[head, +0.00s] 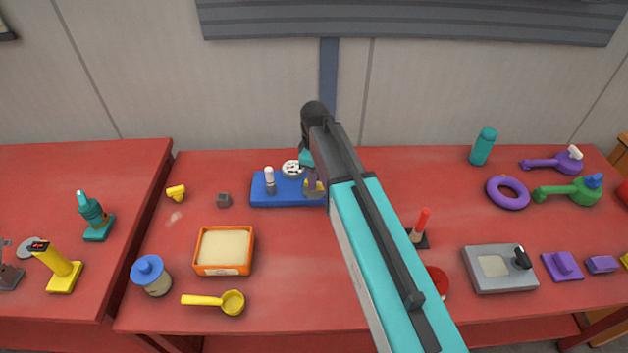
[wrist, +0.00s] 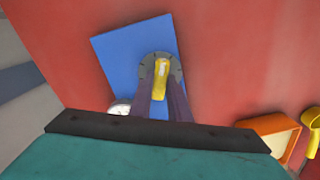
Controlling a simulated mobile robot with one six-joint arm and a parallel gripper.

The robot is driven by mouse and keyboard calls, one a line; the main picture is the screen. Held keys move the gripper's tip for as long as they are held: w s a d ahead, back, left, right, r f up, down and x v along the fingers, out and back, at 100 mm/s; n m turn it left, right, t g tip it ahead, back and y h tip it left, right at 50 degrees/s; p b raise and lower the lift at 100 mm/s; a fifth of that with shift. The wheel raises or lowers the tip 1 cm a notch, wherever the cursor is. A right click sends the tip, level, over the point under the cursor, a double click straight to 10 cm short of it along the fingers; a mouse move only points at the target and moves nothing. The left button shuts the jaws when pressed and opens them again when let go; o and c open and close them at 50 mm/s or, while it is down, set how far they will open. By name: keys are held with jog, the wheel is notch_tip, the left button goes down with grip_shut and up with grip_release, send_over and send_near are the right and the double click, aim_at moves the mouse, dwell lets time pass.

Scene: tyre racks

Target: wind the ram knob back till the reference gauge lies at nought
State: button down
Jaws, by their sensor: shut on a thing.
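A blue base plate (head: 262,197) lies near the back of the red table; it also shows in the wrist view (wrist: 115,50). It bears a small white-topped post and a round pale gauge (head: 292,169), partly visible in the wrist view (wrist: 120,107); its reading is too small to make out. The yellow ram knob (wrist: 162,72) sits on a grey round collar with marks at its edge. My gripper (wrist: 162,88) reaches down over the plate and is shut on the yellow knob. In the head view my gripper (head: 313,182) and arm hide the plate's right end.
An orange tray (head: 224,270) and a yellow scoop (head: 216,301) lie front left of the plate. A red-topped stick (head: 420,224) stands right of my arm, with a grey box (head: 499,283) further right.

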jog(key=n, duration=0.3)
jog(key=shift+n, duration=0.3)
dwell(0.4)
jog(key=c, duration=1.7)
grip_release()
jog(key=shift+o, duration=0.2)
jog(key=shift+r, duration=0.15)
notch_tip(320, 180, up, 14)
jog(key=b, duration=0.3)
jog(key=shift+f, duration=0.25)
jog(key=shift+s, duration=0.1)
